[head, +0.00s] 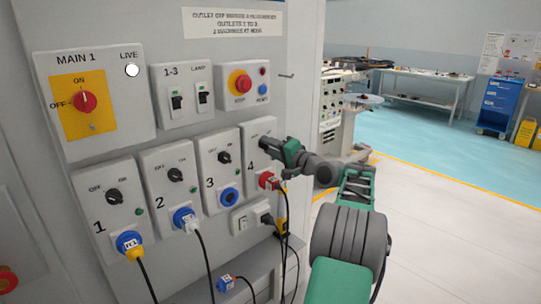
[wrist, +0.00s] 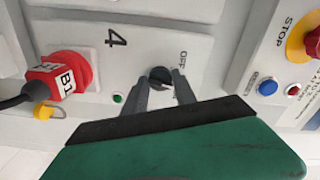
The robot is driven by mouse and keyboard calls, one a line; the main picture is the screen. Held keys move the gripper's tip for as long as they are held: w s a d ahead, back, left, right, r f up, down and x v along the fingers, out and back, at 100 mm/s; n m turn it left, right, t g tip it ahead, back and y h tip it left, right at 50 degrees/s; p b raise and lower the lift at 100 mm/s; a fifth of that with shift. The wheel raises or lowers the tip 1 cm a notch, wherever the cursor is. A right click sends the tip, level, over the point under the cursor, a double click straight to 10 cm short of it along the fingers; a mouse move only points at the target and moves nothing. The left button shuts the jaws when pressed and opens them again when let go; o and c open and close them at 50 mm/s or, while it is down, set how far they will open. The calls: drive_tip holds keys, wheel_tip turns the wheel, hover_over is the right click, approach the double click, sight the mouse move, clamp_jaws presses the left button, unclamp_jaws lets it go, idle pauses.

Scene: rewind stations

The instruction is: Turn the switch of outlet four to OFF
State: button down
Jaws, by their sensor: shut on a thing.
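The outlet four panel (head: 257,130) is the rightmost of the lower row in the head view. It also shows in the wrist view (wrist: 140,45), turned sideways, with its "4" and OFF label readable. Its black round switch (wrist: 160,74) sits between my gripper's fingertips (wrist: 160,80). My gripper (head: 272,146) is shut on this switch, with a finger on each side. The ON label and most of the switch are hidden by my gripper, and I cannot tell where the switch points. A small green lamp (wrist: 117,98) sits beside it.
A red plug (wrist: 52,78) with a cable sits in outlet four. Outlets one (head: 110,205), two (head: 172,185) and three (head: 222,165) stand to the left with their own switches. A red and blue button box (head: 247,84) is above. Open floor lies right.

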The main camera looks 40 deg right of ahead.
drive_tip(key=shift+f+n+b, duration=0.15)
drive_tip(key=shift+n+b, duration=2.15)
drive_tip(key=shift+n, duration=0.55)
drive_tip(key=shift+f+n+b, duration=0.1)
drive_tip(key=shift+n+b, duration=2.2)
drive_tip(key=shift+n, duration=0.55)
drive_tip(key=shift+r, duration=0.1)
drive_tip(key=c, duration=1)
unclamp_jaws()
drive_tip(key=shift+s, duration=0.1)
drive_tip(key=s, duration=0.7)
drive_tip(key=shift+s+d, duration=0.15)
drive_tip(key=shift+s, duration=0.2)
